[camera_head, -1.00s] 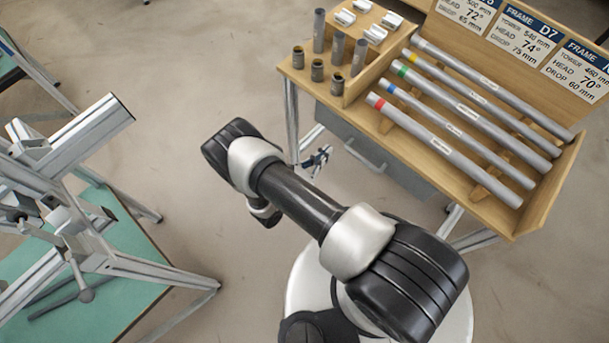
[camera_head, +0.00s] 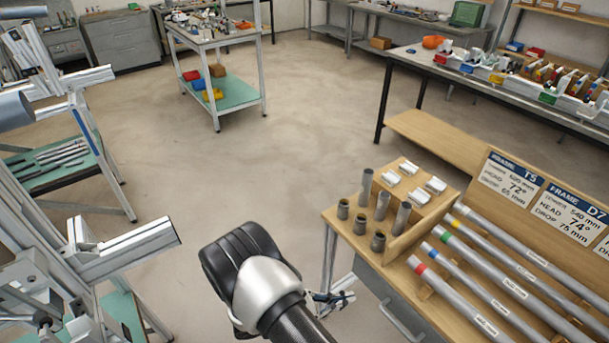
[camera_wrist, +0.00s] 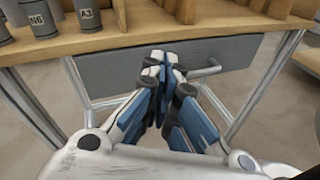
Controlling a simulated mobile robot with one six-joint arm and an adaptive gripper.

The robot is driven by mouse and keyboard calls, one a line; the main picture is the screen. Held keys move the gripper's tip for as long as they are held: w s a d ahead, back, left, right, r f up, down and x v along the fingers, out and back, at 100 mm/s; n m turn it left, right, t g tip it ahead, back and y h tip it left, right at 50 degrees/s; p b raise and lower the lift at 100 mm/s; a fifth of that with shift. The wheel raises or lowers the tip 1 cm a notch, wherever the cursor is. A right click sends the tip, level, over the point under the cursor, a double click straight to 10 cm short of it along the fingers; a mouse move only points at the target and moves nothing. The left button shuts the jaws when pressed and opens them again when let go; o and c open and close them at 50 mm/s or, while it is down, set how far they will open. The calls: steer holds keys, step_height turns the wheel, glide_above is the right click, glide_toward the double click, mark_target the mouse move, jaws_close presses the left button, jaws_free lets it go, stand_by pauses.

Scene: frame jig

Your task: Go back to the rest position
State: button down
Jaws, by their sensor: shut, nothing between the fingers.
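My gripper (camera_wrist: 160,85) is shut and empty in the wrist view, its blue and grey fingers together. It points at the grey drawer front (camera_wrist: 230,55) under the wooden bench top, which lies beyond the fingertips. In the head view my arm rises from the bottom centre, and a small part of my gripper (camera_head: 340,297) shows beside the bench's left leg. Most of the gripper is hidden behind my arm there.
The wooden bench (camera_head: 395,250) at right holds coloured-band tubes (camera_head: 480,268) and short sleeves (camera_head: 382,206). A metal frame jig (camera_head: 120,250) stands at left. A trolley (camera_head: 218,85) stands farther back. The floor between is clear.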

steer(key=s+d+r+m+g+y, duration=0.2)
steer(key=r+m, duration=0.2)
steer(key=r, duration=0.3)
steer(key=s+d+r+m+g+y, duration=0.1)
steer(key=s+r+m+g+y, duration=0.15)
steer(key=r, duration=0.45)
steer(key=s+d+r+m+g+y, duration=0.1)
steer(key=d+r+m+g+y, duration=0.2)
steer(key=r, duration=0.4)
steer(key=s+a+r+m+t+y, duration=0.2)
steer(key=s+r+m+t+y, duration=0.5)
steer(key=s+r, duration=0.5)
steer(key=shift+s+a+r+m+t+y, duration=0.15)
steer(key=shift+r+m+t+y, duration=0.3)
steer(key=shift+m, duration=0.7)
